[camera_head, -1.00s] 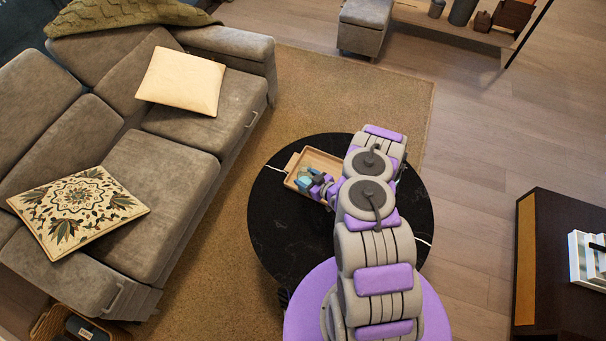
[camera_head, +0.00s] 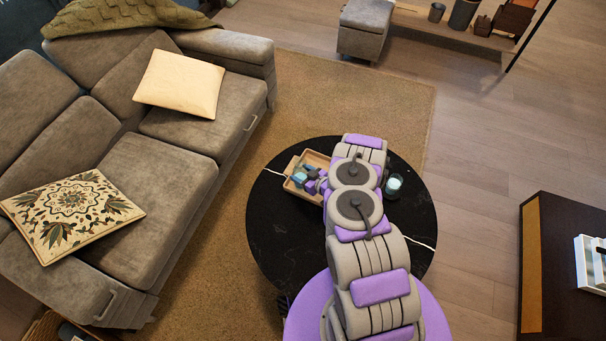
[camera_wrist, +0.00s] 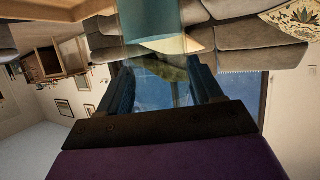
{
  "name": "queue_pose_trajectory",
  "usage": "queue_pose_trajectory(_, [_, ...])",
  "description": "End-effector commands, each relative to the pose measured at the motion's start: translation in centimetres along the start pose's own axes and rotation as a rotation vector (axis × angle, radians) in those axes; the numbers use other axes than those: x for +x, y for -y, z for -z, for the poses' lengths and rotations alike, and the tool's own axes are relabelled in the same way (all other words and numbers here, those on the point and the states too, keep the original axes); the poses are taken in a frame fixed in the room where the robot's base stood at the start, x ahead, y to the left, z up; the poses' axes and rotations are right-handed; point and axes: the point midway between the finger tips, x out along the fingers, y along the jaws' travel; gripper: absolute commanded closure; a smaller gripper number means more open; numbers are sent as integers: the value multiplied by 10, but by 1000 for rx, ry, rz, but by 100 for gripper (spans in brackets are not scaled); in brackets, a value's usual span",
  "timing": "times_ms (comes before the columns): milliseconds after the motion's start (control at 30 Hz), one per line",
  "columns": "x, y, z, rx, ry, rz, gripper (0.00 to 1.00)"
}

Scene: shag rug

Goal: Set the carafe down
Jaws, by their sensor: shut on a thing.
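The carafe (camera_head: 298,174), bluish glass, is at the wooden tray (camera_head: 317,158) on the round black table. My gripper (camera_head: 313,183) is at its right side. In the wrist view the carafe (camera_wrist: 155,28) is see-through with a teal part, and it reaches between my two dark fingers (camera_wrist: 163,85). The gripper is shut on it. I cannot tell whether the carafe's base touches the tray. My arm hides part of the table and the tray's right end.
The round black table (camera_head: 275,225) has bare room left of my arm. A glass with pale contents (camera_head: 394,184) stands right of my arm. A white cord (camera_head: 420,244) lies at the table's right. A grey sofa (camera_head: 165,165) stands at the left.

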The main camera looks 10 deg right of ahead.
Motion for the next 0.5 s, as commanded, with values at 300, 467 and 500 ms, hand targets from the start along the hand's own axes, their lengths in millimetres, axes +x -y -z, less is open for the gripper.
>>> queue_pose_trajectory(300, [3,0,-7,0,0,1,85])
queue_pose_trajectory(467, [5,0,-11,-1,-1,0,85])
queue_pose_trajectory(500, [5,0,-11,-1,-1,0,85])
